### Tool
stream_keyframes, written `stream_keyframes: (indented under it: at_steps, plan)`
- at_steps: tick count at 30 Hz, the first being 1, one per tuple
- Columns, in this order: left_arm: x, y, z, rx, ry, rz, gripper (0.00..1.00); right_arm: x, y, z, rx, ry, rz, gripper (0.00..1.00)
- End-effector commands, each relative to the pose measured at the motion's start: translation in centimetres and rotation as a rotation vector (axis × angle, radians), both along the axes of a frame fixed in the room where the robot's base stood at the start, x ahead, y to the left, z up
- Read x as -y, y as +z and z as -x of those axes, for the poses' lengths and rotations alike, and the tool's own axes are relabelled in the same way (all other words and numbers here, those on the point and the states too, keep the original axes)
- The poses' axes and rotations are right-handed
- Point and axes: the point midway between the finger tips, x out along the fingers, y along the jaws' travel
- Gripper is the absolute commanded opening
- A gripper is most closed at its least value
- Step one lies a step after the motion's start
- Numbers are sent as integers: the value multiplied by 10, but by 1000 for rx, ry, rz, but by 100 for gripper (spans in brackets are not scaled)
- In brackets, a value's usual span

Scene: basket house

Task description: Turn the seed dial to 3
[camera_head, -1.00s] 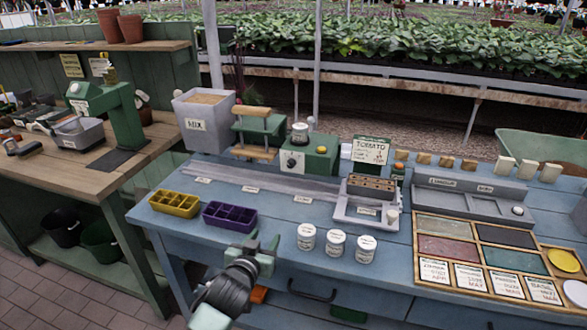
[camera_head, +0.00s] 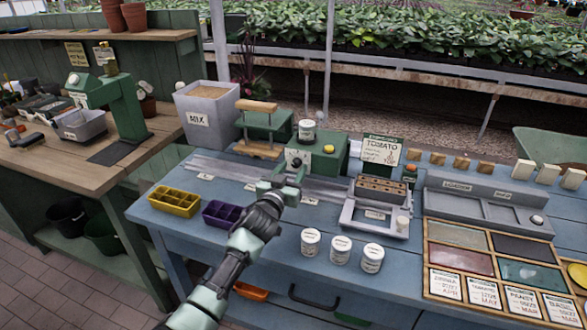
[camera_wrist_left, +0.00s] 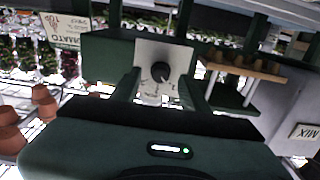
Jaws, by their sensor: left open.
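The seed dial is a black knob (camera_wrist_left: 160,71) on a white plate with marks, on the front of a green box (camera_head: 327,160). In the head view the white plate (camera_head: 297,158) shows just beyond my left gripper. My left gripper (camera_head: 289,176) is open and empty, in front of the dial. In the left wrist view its two fingers (camera_wrist_left: 160,88) point at the plate, one to each side of the knob, and seem short of it. The marks and the setting are too small to read. My right gripper is out of view.
A white jar (camera_head: 306,130) and a yellow button (camera_head: 329,149) are on top of the box. A tomato sign (camera_head: 381,150) and a seed tray (camera_head: 382,190) stand to the right. Three white jars (camera_head: 341,249) and yellow and purple trays (camera_head: 221,214) are nearer the front.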

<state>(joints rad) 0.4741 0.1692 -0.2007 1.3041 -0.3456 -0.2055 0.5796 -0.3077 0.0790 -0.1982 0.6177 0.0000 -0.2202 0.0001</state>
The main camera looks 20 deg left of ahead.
Motion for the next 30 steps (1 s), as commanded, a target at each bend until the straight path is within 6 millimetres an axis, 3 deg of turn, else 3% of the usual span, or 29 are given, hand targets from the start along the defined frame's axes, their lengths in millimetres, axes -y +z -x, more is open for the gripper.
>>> stream_keyframes:
  at_steps: [12,13,18,30]
  plan:
    - [0,0,-11,-1,0,0,45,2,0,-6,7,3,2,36]
    - [0,0,-10,-1,0,0,42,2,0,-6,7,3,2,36]
    - [0,0,-10,-1,0,0,0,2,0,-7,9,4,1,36]
    - [1,0,-10,1,0,-59,0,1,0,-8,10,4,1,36]
